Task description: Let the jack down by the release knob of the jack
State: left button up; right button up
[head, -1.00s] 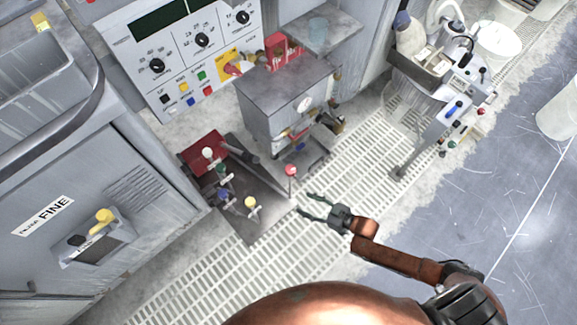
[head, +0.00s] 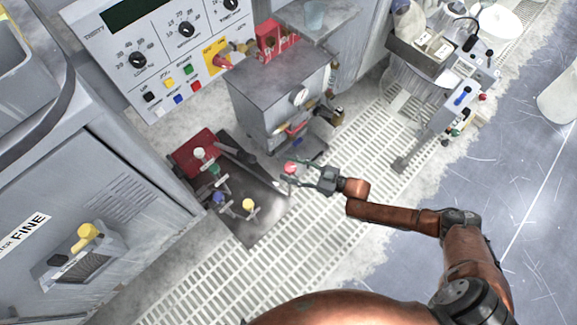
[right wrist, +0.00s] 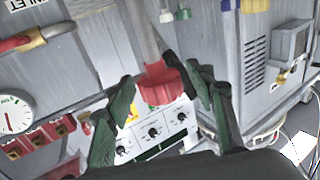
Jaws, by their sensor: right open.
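A red knob (head: 290,168) stands on a stem at the right edge of a dark floor plate (head: 262,215) that carries several coloured knobs. I cannot tell for sure which knob is the jack's release. My right gripper (head: 289,173) is open, its two fingers reaching around the red knob from the right. In the right wrist view the ribbed red knob (right wrist: 160,86) lies between the open green fingers (right wrist: 162,80), with its grey stem running up. I cannot tell whether either finger touches it. My left gripper is out of view.
A grey cabinet (head: 262,105) with a gauge rises just behind. The floor grating (head: 250,270) in front is clear.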

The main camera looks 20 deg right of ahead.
jog(key=shift+w+a, duration=0.15)
jog(key=c, duration=1.2)
jog(key=shift+r, duration=0.1)
